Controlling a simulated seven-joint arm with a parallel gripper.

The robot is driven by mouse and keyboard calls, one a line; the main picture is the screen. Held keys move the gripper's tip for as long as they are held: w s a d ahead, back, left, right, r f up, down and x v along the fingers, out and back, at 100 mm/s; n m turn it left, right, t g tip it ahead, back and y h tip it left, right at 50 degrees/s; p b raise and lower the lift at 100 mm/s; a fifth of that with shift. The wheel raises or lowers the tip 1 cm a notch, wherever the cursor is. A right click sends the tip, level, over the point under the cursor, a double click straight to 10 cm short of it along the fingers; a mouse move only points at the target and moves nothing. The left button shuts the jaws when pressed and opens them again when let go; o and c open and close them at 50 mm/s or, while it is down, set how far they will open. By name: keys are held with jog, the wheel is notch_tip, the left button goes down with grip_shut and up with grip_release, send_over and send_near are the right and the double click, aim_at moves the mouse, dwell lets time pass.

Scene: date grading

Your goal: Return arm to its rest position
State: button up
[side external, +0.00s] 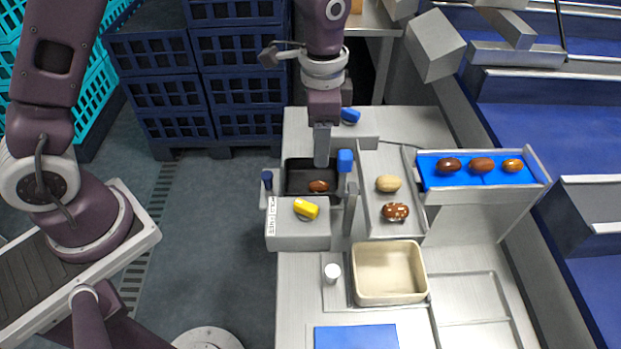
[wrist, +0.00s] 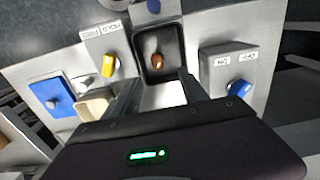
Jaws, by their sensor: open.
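My gripper (side external: 322,150) points down above the black tray (side external: 292,180) of the grading station in the side external view. Its jaws are open and hold nothing. One brown date (side external: 318,186) lies in the black tray. In the wrist view, the fingers of my gripper (wrist: 160,92) are spread apart in front of the tray (wrist: 146,40), and the date (wrist: 158,60) lies inside it.
A yellow knob (side external: 305,208) and a blue knob (side external: 350,115) sit on nearby boxes. A tan date (side external: 388,183) and a spotted date (side external: 396,211) lie at right, near a beige bin (side external: 358,291). Stacked crates (side external: 165,92) stand behind.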

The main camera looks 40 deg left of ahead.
jog(key=s+a+r+n+t, duration=0.2)
jog(key=s+a+r, duration=0.1)
jog(key=s+r, duration=0.3)
jog(key=s+a+r+n+t, duration=0.1)
jog(key=s+a+r+n, duration=0.3)
jog(key=r, duration=0.5)
jog(key=s+a+r+n+t, duration=0.1)
jog(key=s+a+n+t, duration=0.1)
jog(key=s, duration=1)
jog(key=shift+n+t, duration=0.3)
jog(key=shift+n, duration=0.2)
jog(key=shift+r, duration=0.15)
